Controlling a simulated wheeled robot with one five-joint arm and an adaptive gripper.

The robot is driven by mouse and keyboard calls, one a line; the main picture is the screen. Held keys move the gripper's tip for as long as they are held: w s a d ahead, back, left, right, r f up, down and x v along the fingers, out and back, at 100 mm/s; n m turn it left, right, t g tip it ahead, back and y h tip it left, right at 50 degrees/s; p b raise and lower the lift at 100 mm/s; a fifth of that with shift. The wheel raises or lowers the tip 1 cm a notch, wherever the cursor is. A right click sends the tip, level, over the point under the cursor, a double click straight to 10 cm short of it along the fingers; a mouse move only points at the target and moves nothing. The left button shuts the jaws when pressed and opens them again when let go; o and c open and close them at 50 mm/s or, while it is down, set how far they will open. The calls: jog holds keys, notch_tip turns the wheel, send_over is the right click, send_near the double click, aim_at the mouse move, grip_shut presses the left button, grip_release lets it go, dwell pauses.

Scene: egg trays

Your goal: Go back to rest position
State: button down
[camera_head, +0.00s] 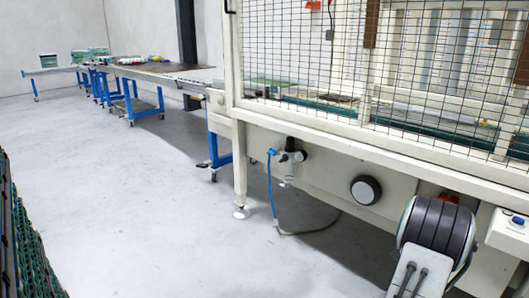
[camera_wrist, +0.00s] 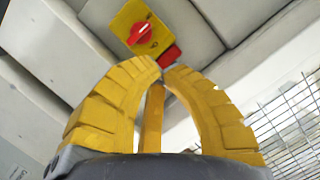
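My gripper (camera_wrist: 167,68) shows in the wrist view with curved yellow fingers. Its two outer fingertips come close together at the top, with only a sliver between them. A straight yellow bar stands between the fingers lower down. Nothing is held that I can see. Behind the fingertips is a yellow switch plate with a red knob (camera_wrist: 142,32) on a pale machine panel; a small red part (camera_wrist: 170,56) shows just beyond the tips. I cannot make out my gripper in the head view.
Green stacked trays (camera_head: 35,250) stand at the left edge. Blue-legged conveyor tables (camera_head: 140,100) run far back. Grey floor lies clear between.

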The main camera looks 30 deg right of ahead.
jog(key=w+a+r+n+t+y+p, duration=0.1)
jog(key=w+a+r+n+y+p, duration=0.2)
jog(key=w+a+r+p, duration=0.5)
jog(key=w+a+r+n+t+y+p, duration=0.1)
jog(key=w+a+r+n+y+p, duration=0.15)
jog(key=w+a+r+p, duration=0.55)
jog(key=s+a+r+n+y+p, duration=0.25)
jog(key=a+r+p, duration=0.35)
jog(key=a, duration=0.5)
jog(key=s+a+r+n+y+p, duration=0.1)
jog(key=a+r+n+y+p, duration=0.15)
jog(key=a+r, duration=0.65)
jog(key=s+a+r+n+g+y+p, duration=0.2)
jog(key=s+a+r+n+p, duration=0.2)
jog(key=s+a+r+p, duration=0.3)
jog(key=s+a+r+n+g+y+p, duration=0.2)
jog(key=s+a+r+n+p, duration=0.3)
jog(key=s+a+p, duration=0.5)
jog(key=s+a+r, duration=0.1)
jog(key=a+r, duration=0.1)
jog(key=a, duration=0.3)
jog(key=shift+s+p, duration=0.15)
jog(key=shift+p, duration=0.25)
